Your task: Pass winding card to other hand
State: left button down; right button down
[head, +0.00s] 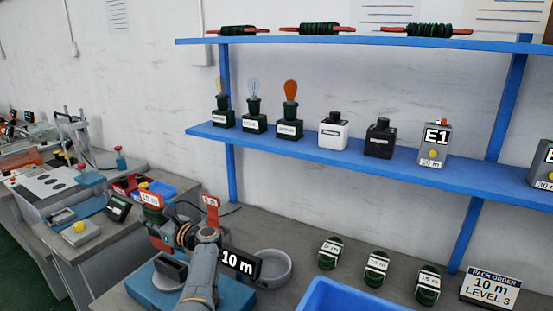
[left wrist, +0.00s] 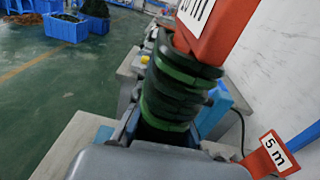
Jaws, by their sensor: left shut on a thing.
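The winding card is an orange-red card marked 10 m (head: 151,199), with dark green cable wound around it. In the left wrist view the card (left wrist: 212,28) stands up from the cable coils (left wrist: 175,85), directly in front of the gripper. My left gripper (head: 163,232) is shut on the winding card. Its fingers are mostly hidden by my arm in the head view and by the coils in the wrist view. My right gripper is in neither view.
A red 5 m tag (head: 210,203) stands close behind my left wrist. A black 10 m sign (head: 240,262) and a grey round dish (head: 281,268) are right of my arm. A blue bin (head: 345,298) is at the front. A blue shelf (head: 330,153) holds several parts above.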

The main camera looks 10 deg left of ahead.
pick_arm(q)
jog(key=s+a+t, duration=0.1)
jog(key=s+a, duration=0.6)
jog(key=s, duration=0.5)
jog(key=s+d+f+m+t+h, duration=0.1)
jog(key=s+d+m+t+h, duration=0.2)
jog(key=s+d, duration=0.4)
jog(key=s+d+f+m+t+h, duration=0.1)
jog(key=s+d+m+t+h, duration=0.3)
jog(key=d, duration=1)
jog(key=s+d+f+m+t+h, duration=0.1)
jog(key=s+d+m+t+h, duration=0.2)
jog(key=s+d+m+h, duration=0.4)
jog(key=s+d+h, duration=0.3)
jog(key=s+d, duration=0.1)
jog(key=shift+d+f+t, duration=0.2)
jog(key=shift+d+t, duration=0.05)
jog(key=shift+t, duration=0.15)
